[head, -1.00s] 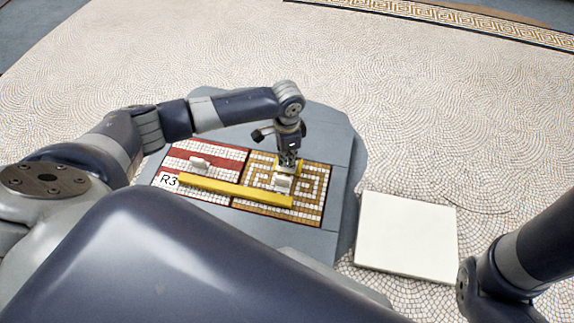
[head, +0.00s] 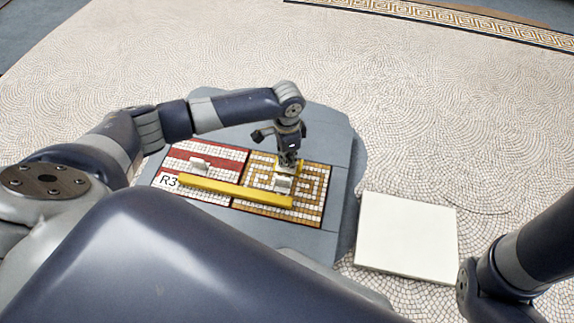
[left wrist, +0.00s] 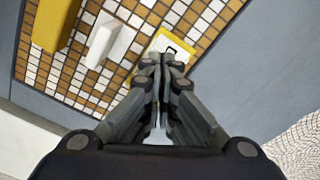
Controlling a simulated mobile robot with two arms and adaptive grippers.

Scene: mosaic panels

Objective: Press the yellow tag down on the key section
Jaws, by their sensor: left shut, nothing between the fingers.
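The key section (head: 312,208) is the right mosaic panel, with a brown and white square key pattern. It also shows in the left wrist view (left wrist: 72,75). The yellow tag (left wrist: 160,42), with a pale middle, lies on this panel in the left wrist view, right at my fingertips and partly covered by them. In the head view only bits of its yellow edge (head: 299,165) show around the gripper. My left gripper (head: 287,172) is shut and empty, pointing down over the tag; I cannot tell whether it touches. My right gripper is out of view.
A white handle-like block (head: 283,184) stands on the key section close to my left fingers. A yellow bar (head: 235,192) lies across both panels. The red and white panel (head: 222,157) carries another white block (head: 200,163) and an R3 label (head: 169,181). A white slab (head: 406,237) lies at right.

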